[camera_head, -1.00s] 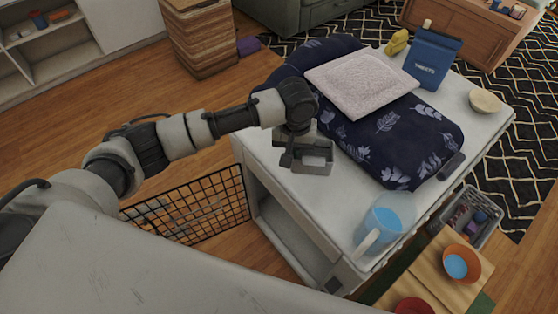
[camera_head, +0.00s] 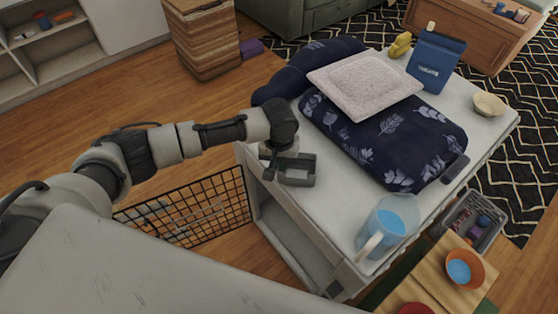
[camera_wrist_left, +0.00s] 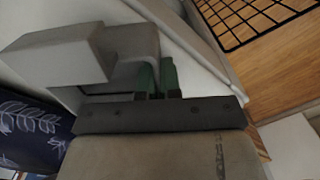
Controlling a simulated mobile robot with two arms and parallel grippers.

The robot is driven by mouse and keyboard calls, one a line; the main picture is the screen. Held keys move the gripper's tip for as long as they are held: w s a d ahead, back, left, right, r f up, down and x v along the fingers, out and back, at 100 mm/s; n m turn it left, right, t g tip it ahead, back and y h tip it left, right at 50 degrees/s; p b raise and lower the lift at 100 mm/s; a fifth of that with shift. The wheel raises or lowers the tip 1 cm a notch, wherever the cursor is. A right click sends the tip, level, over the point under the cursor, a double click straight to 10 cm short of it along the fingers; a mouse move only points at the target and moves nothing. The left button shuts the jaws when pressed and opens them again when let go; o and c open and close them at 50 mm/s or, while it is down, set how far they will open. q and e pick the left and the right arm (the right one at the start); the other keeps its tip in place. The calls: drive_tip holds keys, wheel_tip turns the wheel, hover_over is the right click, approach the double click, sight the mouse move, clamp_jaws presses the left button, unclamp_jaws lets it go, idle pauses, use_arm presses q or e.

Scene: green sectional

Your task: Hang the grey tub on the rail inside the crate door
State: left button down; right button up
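The grey tub (camera_head: 298,181) is a small open-topped box, held above the near left edge of the white crate's top (camera_head: 345,220). My left gripper (camera_head: 275,152) points down and is shut on the tub's wall. In the left wrist view the green fingertips (camera_wrist_left: 157,78) are close together at the wall of the tub (camera_wrist_left: 65,55). The black wire crate door (camera_head: 190,207) stands open to the left of the crate, below and left of the tub. I cannot make out the rail on it clearly. My right gripper is not in view.
On the crate top are a dark leaf-patterned cushion (camera_head: 385,140), a pale pad (camera_head: 365,85), a blue bag (camera_head: 435,60), a bowl (camera_head: 489,104) and a pitcher (camera_head: 390,225). A woven basket (camera_head: 203,40) stands farther back.

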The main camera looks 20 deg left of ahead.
use_arm(q)
drive_tip(key=c, duration=1.3)
unclamp_jaws()
drive_tip(key=shift+f, duration=0.1)
wheel_tip(320, 180, up, 12)
drive_tip(key=shift+r+p, duration=0.2)
drive_tip(key=shift+p, duration=0.65)
